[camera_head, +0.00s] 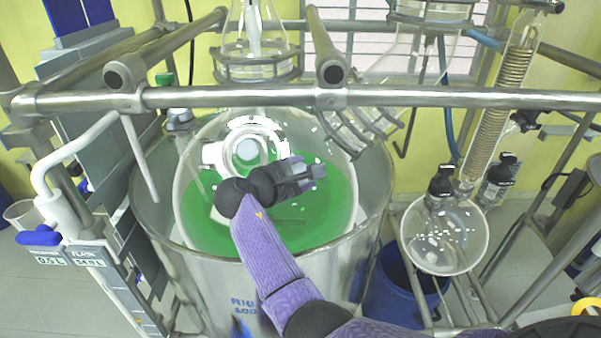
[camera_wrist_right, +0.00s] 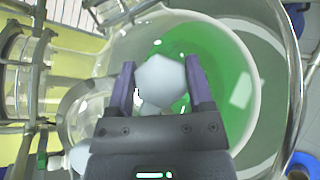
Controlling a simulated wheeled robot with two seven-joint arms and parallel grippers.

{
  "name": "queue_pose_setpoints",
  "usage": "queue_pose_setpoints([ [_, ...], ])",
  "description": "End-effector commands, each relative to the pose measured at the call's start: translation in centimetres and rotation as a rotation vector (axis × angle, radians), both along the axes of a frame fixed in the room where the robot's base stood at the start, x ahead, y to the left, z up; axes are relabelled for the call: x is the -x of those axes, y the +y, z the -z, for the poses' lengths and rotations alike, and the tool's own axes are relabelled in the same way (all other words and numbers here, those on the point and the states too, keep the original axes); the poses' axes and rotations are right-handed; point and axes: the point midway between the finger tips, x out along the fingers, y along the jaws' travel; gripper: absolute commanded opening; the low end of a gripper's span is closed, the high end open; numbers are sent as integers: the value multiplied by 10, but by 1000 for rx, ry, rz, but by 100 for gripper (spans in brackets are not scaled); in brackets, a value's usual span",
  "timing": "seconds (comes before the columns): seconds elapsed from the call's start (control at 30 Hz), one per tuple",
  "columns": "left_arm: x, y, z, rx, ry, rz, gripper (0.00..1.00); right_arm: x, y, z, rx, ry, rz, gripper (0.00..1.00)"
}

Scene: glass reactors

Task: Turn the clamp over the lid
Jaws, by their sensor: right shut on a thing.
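The glass reactor (camera_head: 340,235), with green contents, stands in the large metal vessel. A pale ring (camera_head: 212,155) with a round pale middle sits at the top of the reactor, left of my right gripper. My right gripper (camera_head: 312,172) is over the reactor on its purple arm. In the right wrist view, its two purple fingers (camera_wrist_right: 160,85) are on either side of a pale, faceted knob (camera_wrist_right: 160,72) and are shut on it. I cannot tell whether this knob belongs to the clamp. The clamp is not clearly made out. My left gripper is not in view.
A metal rail (camera_head: 430,97) crosses above the reactor. A glass flask (camera_head: 255,45) hangs behind it, and a coiled condenser (camera_head: 490,120) stands to the right above a round glass flask (camera_head: 445,245). A blue bin (camera_head: 395,290) stands on the floor at right.

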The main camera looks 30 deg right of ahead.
Motion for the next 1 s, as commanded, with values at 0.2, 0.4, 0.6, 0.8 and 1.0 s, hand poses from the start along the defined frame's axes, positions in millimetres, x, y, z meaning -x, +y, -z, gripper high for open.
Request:
queue_pose_setpoints([
  [0.2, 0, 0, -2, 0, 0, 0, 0, 0, 0, 0, -111, -66, 108, 8],
  [0.4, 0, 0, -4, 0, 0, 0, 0, 0, 0, 0, -186, -112, 183, 8],
  [0.6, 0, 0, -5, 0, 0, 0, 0, 0, 0, 0, -232, -141, 227, 8],
  [0.8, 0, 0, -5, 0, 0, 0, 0, 1, 0, 1, -252, -152, 246, 8],
  [1.0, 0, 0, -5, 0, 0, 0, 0, 1, 0, 1, -256, -154, 250, 8],
])
